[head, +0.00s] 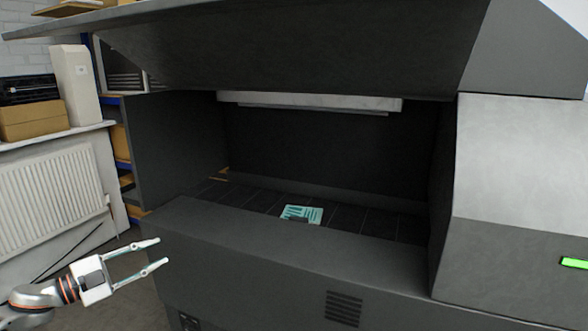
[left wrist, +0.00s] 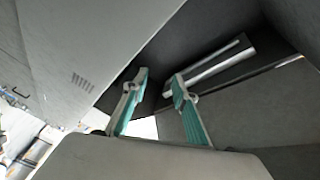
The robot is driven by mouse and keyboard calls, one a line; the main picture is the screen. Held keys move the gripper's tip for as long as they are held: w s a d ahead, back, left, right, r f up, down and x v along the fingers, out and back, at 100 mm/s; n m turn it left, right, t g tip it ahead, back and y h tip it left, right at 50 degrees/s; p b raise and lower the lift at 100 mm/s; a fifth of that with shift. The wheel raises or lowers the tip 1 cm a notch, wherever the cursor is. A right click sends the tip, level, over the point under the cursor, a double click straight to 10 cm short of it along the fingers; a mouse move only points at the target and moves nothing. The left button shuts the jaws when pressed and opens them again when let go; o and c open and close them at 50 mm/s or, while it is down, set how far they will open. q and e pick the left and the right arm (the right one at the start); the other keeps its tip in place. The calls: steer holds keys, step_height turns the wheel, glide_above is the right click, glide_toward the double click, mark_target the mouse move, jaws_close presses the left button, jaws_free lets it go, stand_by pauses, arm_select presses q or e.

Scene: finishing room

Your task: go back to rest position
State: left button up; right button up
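My left gripper (head: 157,254) is at the lower left of the head view, in front of the dark machine (head: 250,245) and outside its open chamber. Its two fingers are apart with nothing between them. In the left wrist view the left gripper (left wrist: 158,88) also shows its teal-padded fingers spread and empty. My right gripper does not show in either view. A small teal and white patterned piece (head: 301,214) lies on the chamber floor, with a dark bit at its near edge.
The machine's raised lid (head: 300,45) hangs over the chamber, and its front wall stands close to my left gripper. A radiator (head: 50,190) and a shelf (head: 60,133) with boxes are at the left. Some floor (head: 125,290) shows between radiator and machine.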

arm_select(q)
steer(key=s+a+f+n+y, duration=0.35)
steer(key=s+f, duration=0.35)
steer(key=f, duration=0.4)
steer(key=s+a+f+n+y, duration=0.2)
steer(key=s+f+y, duration=0.3)
steer(key=f, duration=0.6)
steer(key=s+a+f+n+g+y, duration=0.1)
steer(key=s+a+f+g+y, duration=0.1)
steer(key=s+f, duration=0.6)
steer(key=s+a+f+n+g+y, duration=0.1)
steer(key=s+a+f+g, duration=0.2)
steer(key=s, duration=0.8)
steer(key=s+d+f+n+t, duration=0.1)
steer(key=d+n, duration=0.3)
steer(key=d, duration=0.7)
steer(key=s+d+f+n+t, duration=0.1)
steer(key=d+f+n, duration=0.2)
steer(key=d, duration=0.9)
steer(key=shift+s+d+n+t+h, duration=0.2)
steer(key=shift+d+n+t+h, duration=0.15)
steer(key=shift+n, duration=0.7)
